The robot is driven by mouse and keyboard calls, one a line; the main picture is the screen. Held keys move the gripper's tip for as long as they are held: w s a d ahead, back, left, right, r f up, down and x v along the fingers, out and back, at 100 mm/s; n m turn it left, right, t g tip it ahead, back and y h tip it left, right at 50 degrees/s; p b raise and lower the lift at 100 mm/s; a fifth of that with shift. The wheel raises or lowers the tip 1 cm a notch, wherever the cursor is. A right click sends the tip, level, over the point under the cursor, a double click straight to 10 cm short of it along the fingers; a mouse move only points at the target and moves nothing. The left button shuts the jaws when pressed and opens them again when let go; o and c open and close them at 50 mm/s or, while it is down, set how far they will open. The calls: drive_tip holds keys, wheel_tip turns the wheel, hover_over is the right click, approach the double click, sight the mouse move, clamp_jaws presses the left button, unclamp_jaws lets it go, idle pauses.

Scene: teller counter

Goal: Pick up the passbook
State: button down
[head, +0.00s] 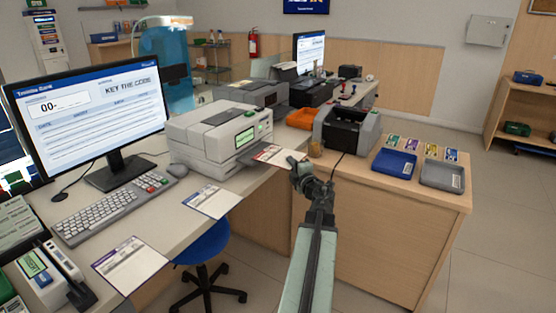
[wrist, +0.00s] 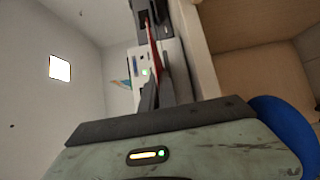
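The passbook (head: 271,154) is a flat white and red booklet sticking out of the front of the white printer (head: 225,133) on the counter. In the wrist view it shows nearly edge-on as a thin red strip (wrist: 155,48) ahead of the fingers. My gripper (head: 299,168) is just right of the passbook's outer end in the head view. Its dark fingers (wrist: 159,90) look slightly apart, with the red strip in line with the gap. I cannot tell whether they touch it.
A monitor (head: 95,110), keyboard (head: 110,210) and paper sheets (head: 212,201) cover the left counter. A note counter (head: 347,130), a blue tray (head: 394,163) and a grey tray (head: 442,175) stand to the right. A blue stool (head: 205,243) is below the counter.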

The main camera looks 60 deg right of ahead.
drive_tip(key=s, duration=0.9)
drive_tip(key=shift+s, duration=0.1)
idle(0.3)
